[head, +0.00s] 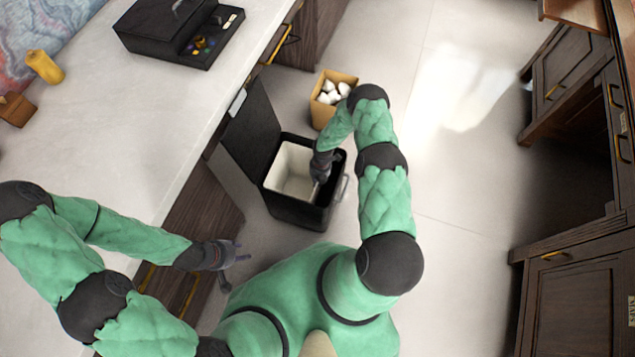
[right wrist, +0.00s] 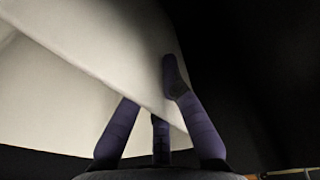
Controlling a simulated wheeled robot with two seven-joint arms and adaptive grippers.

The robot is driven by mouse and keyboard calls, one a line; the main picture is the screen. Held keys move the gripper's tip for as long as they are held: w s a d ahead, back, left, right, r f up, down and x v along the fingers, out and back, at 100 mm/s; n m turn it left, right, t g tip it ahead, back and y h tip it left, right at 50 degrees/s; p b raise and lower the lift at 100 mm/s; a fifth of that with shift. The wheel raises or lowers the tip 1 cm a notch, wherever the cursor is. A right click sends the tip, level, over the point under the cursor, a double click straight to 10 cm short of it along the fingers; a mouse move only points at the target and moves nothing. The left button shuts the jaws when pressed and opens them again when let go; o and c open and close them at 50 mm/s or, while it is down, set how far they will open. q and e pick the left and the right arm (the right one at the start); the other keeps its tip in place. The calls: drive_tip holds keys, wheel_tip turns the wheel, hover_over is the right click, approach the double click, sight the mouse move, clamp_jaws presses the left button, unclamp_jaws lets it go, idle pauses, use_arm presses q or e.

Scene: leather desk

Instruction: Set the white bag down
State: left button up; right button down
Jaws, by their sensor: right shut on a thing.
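The white bag (head: 287,166) sits as a pale, open-topped lining inside the black bin (head: 302,212). In the right wrist view the white bag (right wrist: 80,75) fills the left and middle, with its rim running diagonally between my fingers. My right gripper (head: 315,190) reaches down into the bin's opening at the bag's right side. In the right wrist view my right gripper (right wrist: 158,105) is shut on the bag's rim. My left gripper (head: 238,254) has its fingers spread, empty, below and left of the bin. The bag's bottom is hidden.
The bin's lid (head: 252,125) stands open on the left, beside the white counter (head: 150,130). A tan box (head: 333,97) with white crumpled pieces stands behind the bin. Dark cabinets (head: 570,150) line the right. The floor (head: 460,170) between is clear.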

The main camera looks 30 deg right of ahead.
drive_tip(key=shift+w+r, duration=0.1)
drive_tip(key=shift+f, duration=0.65)
drive_tip(key=c, duration=1.4)
unclamp_jaws()
